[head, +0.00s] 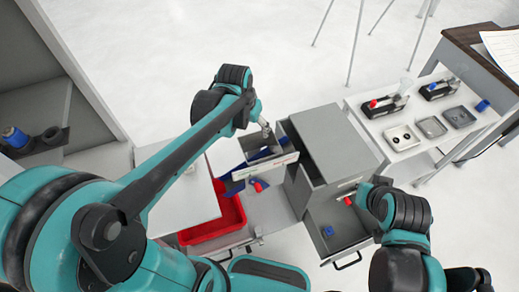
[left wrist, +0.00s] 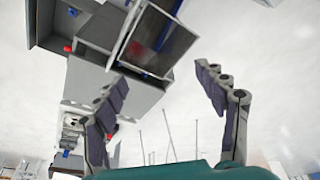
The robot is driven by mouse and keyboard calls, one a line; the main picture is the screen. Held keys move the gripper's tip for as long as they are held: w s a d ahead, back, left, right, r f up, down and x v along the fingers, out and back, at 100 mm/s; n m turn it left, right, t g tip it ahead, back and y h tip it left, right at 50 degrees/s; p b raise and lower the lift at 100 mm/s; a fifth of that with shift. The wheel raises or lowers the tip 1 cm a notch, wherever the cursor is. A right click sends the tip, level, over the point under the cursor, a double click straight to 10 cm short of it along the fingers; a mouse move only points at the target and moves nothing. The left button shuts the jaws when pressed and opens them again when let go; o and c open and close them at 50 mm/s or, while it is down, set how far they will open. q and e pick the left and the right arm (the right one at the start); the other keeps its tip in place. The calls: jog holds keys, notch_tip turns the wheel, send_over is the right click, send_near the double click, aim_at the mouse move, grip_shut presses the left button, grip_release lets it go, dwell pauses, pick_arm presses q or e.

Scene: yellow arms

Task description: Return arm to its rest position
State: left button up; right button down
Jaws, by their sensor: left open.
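My left arm reaches in from the left in the head view, bends at a high joint, and its small gripper (head: 266,130) hangs over the cabinet area, close to a grey open box (head: 262,158). In the left wrist view the two dark fingers of this gripper (left wrist: 161,76) are spread wide apart with nothing between them. A grey open box (left wrist: 155,40) shows beyond the fingertips. My right arm stands at the lower right in the head view, folded beside an open drawer. Its gripper cannot be made out.
A grey cabinet (head: 336,140) stands in the middle, with an open drawer (head: 345,240) holding a blue item. A red bin (head: 228,217) lies left of it. A white table (head: 404,141) with trays stands at right. A shelf (head: 50,90) with a blue roll is at left.

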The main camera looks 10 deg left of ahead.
pick_arm(q)
jog(key=shift+s+r, duration=0.1)
jog(key=shift+r, duration=0.3)
jog(key=s+a+f+n+t+b, duration=0.2)
jog(key=s+f+t+b, duration=0.2)
jog(key=s+f+b, duration=0.6)
jog(key=shift+s+y+b, duration=0.3)
jog(key=shift+s+b, duration=0.45)
jog(key=shift+s, duration=1.15)
jog(key=shift+a, duration=0.1)
